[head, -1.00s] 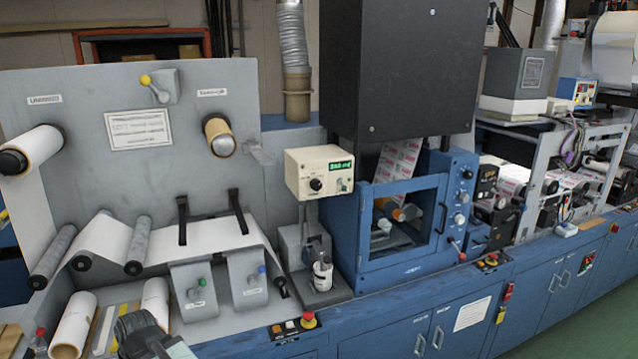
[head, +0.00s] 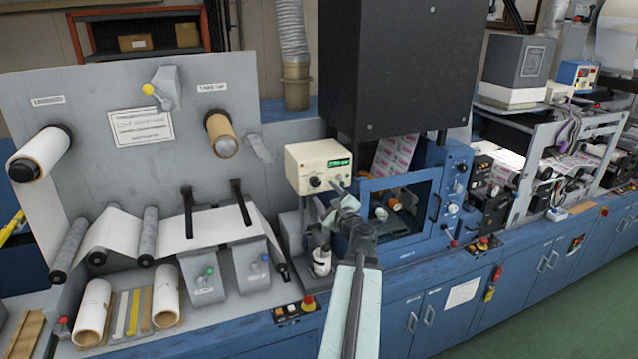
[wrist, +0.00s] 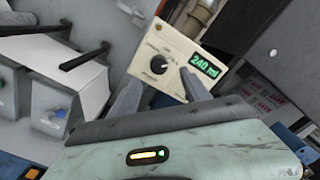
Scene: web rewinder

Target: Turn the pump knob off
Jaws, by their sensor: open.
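The pump unit is a cream box (head: 303,160) on a stand, with a green lit display (head: 339,162) and a round black knob (head: 315,182) low on its front. In the wrist view the box (wrist: 180,40) looks tilted. Its knob (wrist: 161,71) sits left of the display (wrist: 206,65), which seems to read 240 ml. Marks surround the knob; I cannot tell its pointer setting. My gripper (head: 333,203) is open and empty in front of the box's lower part. In the wrist view its fingers (wrist: 161,88) appear either side of the knob, apparently short of it.
A small white bottle (head: 321,262) stands below the box. A blue press housing (head: 400,258) is close on the right, under a large black cabinet (head: 395,70). A red button (head: 308,303) is on the front ledge.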

